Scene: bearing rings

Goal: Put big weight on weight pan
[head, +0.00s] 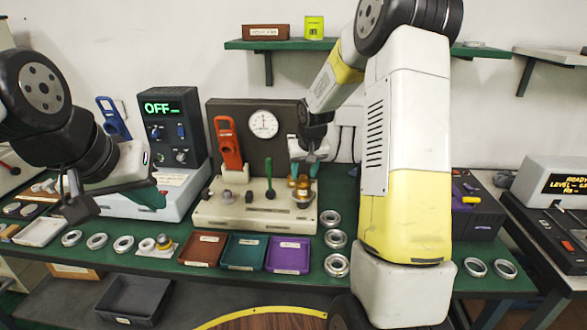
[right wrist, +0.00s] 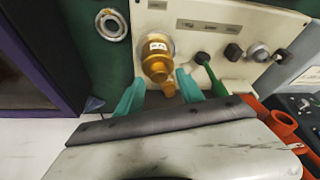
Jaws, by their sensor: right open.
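A brass weight (head: 302,187) with a white label stands at the right of the cream tester base (head: 235,213). In the right wrist view the brass weight (right wrist: 157,62) appears over a pale round disc, which may be the weight pan; the contact is hidden. My right gripper (head: 307,165) is above it. In its wrist view the right gripper (right wrist: 160,93) is open, its teal fingers on either side of the weight's narrow end, with gaps visible. My left gripper (head: 125,195) is at the left, by the grey OFF unit; its jaw opening is unclear.
Brown (head: 203,249), teal (head: 243,251) and purple (head: 288,255) trays lie in front. Several metal rings lie on the green bench. My right arm hides the bench behind it.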

